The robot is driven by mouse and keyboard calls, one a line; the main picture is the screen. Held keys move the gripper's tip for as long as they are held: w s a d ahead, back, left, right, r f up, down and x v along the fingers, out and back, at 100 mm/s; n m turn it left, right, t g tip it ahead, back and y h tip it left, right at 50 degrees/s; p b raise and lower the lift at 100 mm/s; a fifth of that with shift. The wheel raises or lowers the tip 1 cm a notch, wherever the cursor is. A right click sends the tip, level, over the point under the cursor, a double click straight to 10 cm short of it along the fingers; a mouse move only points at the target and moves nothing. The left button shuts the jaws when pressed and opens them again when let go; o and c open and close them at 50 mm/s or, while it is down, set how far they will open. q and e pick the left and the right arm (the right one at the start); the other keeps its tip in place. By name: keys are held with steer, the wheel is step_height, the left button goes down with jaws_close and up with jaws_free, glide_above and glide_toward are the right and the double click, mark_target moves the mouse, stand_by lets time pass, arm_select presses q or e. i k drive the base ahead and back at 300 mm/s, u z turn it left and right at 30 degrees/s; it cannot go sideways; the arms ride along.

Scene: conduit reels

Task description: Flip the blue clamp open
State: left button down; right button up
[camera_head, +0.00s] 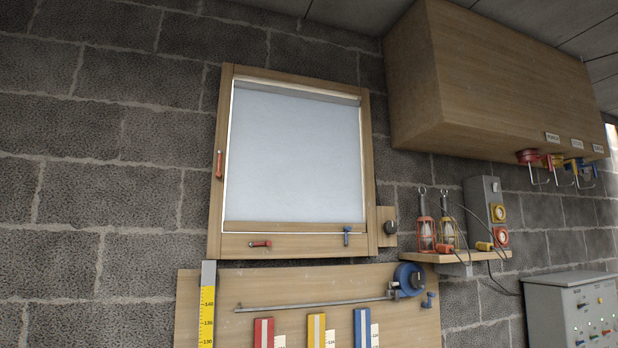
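A small blue clamp (347,236) sits on the bottom rail of the wooden window frame (240,245), near its right end. Its handle looks roughly upright, but it is too small to tell exactly how it is set. A red clamp (260,244) lies sideways on the same rail to the left. Another red clamp (219,164) stands upright on the frame's left side. Neither of my grippers is in view, and nothing covers the blue clamp.
Below hangs a wooden board with a blue reel-like device (409,279), a metal rod and a small blue fitting (429,300). A shelf (455,257) with caged lamps stands right. A wooden cabinet (490,85) juts out above right, with coloured hooks beneath.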

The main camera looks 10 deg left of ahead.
mark_target(346, 229)
steer(key=z, duration=0.55)
steer(key=k, duration=0.65)
steer(key=z, duration=1)
steer(key=i, duration=1.05)
steer(key=z, duration=0.35)
steer(key=i, duration=1.25)
steer(key=u, duration=1.35)
steer(key=i, duration=1)
steer(key=u, duration=1)
